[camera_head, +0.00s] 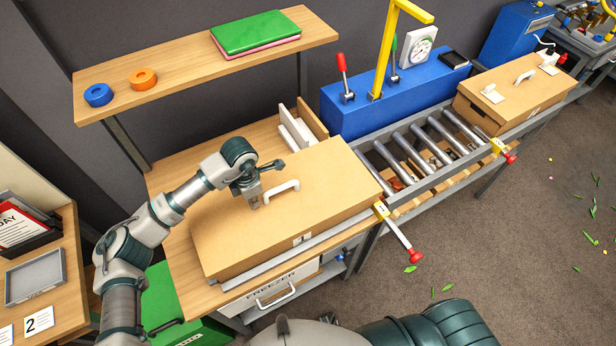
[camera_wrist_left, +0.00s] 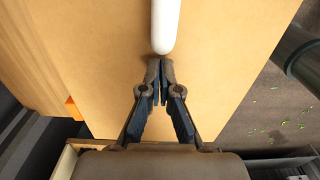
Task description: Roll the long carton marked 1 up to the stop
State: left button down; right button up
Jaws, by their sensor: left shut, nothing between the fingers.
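The long carton marked 1 (camera_head: 318,198) lies on the wooden bench, its right end near the start of the roller conveyor (camera_head: 417,143). It has a white handle (camera_head: 281,192) on top and fills much of the left wrist view (camera_wrist_left: 100,60). My left gripper (camera_head: 256,203) is shut and empty, over the carton top just left of the handle. In the left wrist view its closed fingertips (camera_wrist_left: 160,62) are at the handle's near end (camera_wrist_left: 166,25); I cannot tell whether they touch. A yellow stop with a red knob (camera_head: 384,211) sits at the conveyor's near end. My right gripper is not seen.
Another carton (camera_head: 512,88) sits at the conveyor's far end, by a second yellow and red stop (camera_head: 498,146). A blue machine (camera_head: 370,102) with a yellow post stands behind the rollers. A shelf (camera_head: 190,66) overhangs the bench. The rollers between are bare.

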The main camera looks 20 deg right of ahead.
aim_at(286, 184)
pick_arm(q)
jog(key=d+b, duration=0.1)
jog(key=d, duration=0.2)
jog(key=w+d+b, duration=0.1)
jog(key=d, duration=0.1)
jog(key=shift+w+d, duration=0.2)
jog(key=shift+d, duration=0.2)
jog(key=d, duration=0.2)
jog(key=w+d+b, duration=0.1)
jog(key=d, duration=0.1)
jog(key=shift+d, duration=0.15)
jog(key=d+b, duration=0.1)
jog(key=d, duration=0.1)
jog(key=w+d, duration=0.1)
jog(key=d, duration=0.2)
jog(key=shift+b, duration=0.4)
jog(key=shift+w+d+b, duration=0.15)
jog(key=shift+w+d, duration=0.05)
jog(key=shift+d, duration=0.35)
jog(key=shift+w+d+b, duration=0.15)
jog(key=shift+d, duration=0.35)
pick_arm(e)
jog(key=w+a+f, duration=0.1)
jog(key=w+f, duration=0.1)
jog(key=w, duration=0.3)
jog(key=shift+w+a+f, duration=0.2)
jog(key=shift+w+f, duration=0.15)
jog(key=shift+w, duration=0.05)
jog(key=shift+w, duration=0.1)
